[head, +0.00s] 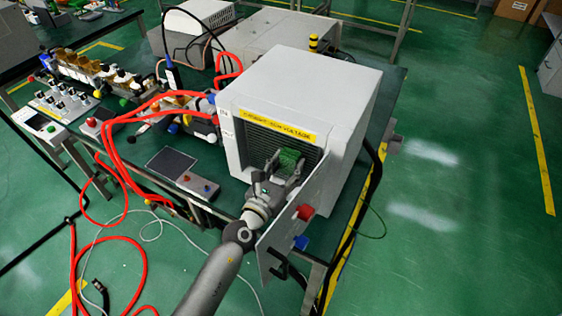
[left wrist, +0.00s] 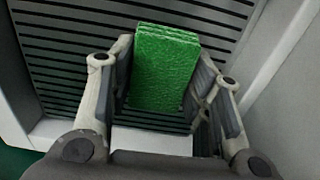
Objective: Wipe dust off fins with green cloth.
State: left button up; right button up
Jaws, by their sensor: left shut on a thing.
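The green cloth (head: 289,158) is a folded, thick block held in my left gripper (head: 284,165), in front of the generator's fins. In the left wrist view, the cloth (left wrist: 163,68) sits between the two fingers of my left gripper (left wrist: 160,85), which are shut on it. The dark horizontal fins (head: 260,143) lie inside the open front of the white cabinet (head: 300,90). They also show behind the cloth in the left wrist view (left wrist: 75,70). The cloth is at or close to the fins; contact cannot be told. No dust is clearly visible. My right gripper is not in view.
The cabinet's open door (head: 295,215) stands to the right of my left arm, close to it. A yellow warning label (head: 278,125) is above the fins. Red hoses (head: 125,150) and a small control box (head: 198,185) lie on the table to the left.

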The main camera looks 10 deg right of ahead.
pick_arm(q)
jog(key=shift+s+d+r, duration=0.1)
jog(key=shift+s+d, duration=0.55)
jog(key=shift+d, duration=0.3)
jog(key=shift+p+v, duration=0.8)
jog(key=shift+v, duration=2.15)
jog(key=v, duration=0.3)
